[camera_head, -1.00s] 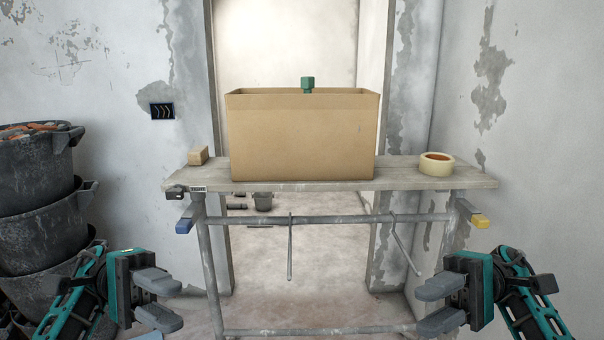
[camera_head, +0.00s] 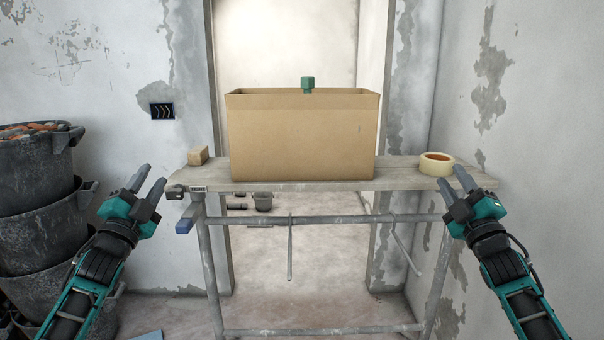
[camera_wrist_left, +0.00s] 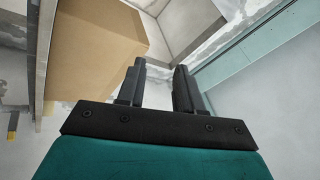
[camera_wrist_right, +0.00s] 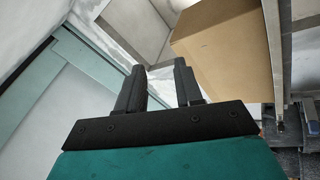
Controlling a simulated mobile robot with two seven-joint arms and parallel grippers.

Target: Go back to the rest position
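My left gripper (camera_head: 147,184) is raised at the left, in front of the left end of the work table. Its two fingers stand apart with nothing between them, also in the left wrist view (camera_wrist_left: 158,82). My right gripper (camera_head: 455,183) is raised at the right, in front of the table's right end. Its fingers are also apart and empty in the right wrist view (camera_wrist_right: 159,85). Both grippers point up and forward, clear of the cardboard box (camera_head: 302,138).
The box stands on the wooden table top (camera_head: 405,178), with a green object (camera_head: 308,83) showing above its rim. A small wooden block (camera_head: 198,155) and a tape roll (camera_head: 437,164) lie beside it. Stacked black buckets (camera_head: 38,175) stand at the far left.

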